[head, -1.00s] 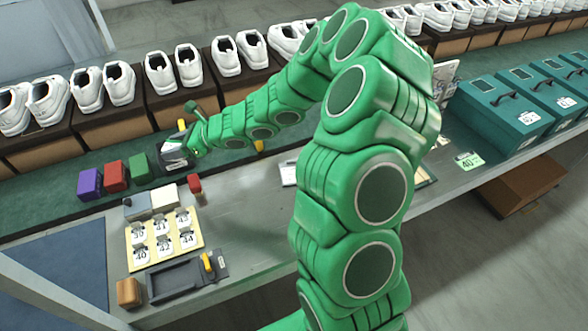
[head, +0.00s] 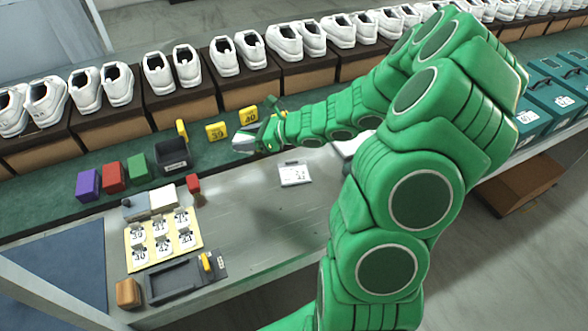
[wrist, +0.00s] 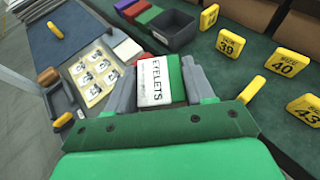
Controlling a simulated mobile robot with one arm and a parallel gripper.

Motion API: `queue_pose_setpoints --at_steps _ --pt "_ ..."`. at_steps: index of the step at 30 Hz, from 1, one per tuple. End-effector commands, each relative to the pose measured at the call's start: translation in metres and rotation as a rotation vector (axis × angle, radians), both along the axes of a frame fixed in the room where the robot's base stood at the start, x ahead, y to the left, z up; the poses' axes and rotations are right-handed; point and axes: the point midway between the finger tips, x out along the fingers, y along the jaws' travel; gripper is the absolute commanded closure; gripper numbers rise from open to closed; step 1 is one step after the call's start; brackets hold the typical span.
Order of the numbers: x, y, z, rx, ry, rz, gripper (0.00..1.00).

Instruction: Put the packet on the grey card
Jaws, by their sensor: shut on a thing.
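The packet (wrist: 153,84), white with black "EYELETS" lettering and a green end, is held between the two grey fingers of my gripper (wrist: 161,82) in the wrist view. In the head view my gripper (head: 264,139) is above the bench near the green strip's front edge, with the packet (head: 243,143) at its tip. The grey card (head: 137,208) lies at the left of the bench, beside a white card (head: 163,199), well to the left of my gripper. Something small and dark sits at its far left corner.
A dark open bin (head: 172,158) stands right of the green block (head: 138,168), red block (head: 114,177) and purple block (head: 88,185). Yellow number markers (head: 216,132) stand behind my gripper. A small red block (head: 194,184) stands near the cards. The bench's middle is mostly clear.

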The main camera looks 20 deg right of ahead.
Motion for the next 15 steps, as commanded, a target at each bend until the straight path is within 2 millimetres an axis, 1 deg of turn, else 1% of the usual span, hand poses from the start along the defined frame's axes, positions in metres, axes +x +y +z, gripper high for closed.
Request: queue_pose_setpoints --at_steps 1,3,15 --pt "-0.005 -0.010 0.000 0.000 0.001 -0.011 0.80" --pt "-0.012 -0.021 -0.001 0.001 0.001 -0.021 0.80" --pt "-0.055 -0.080 -0.007 -0.001 -0.002 -0.078 0.80"
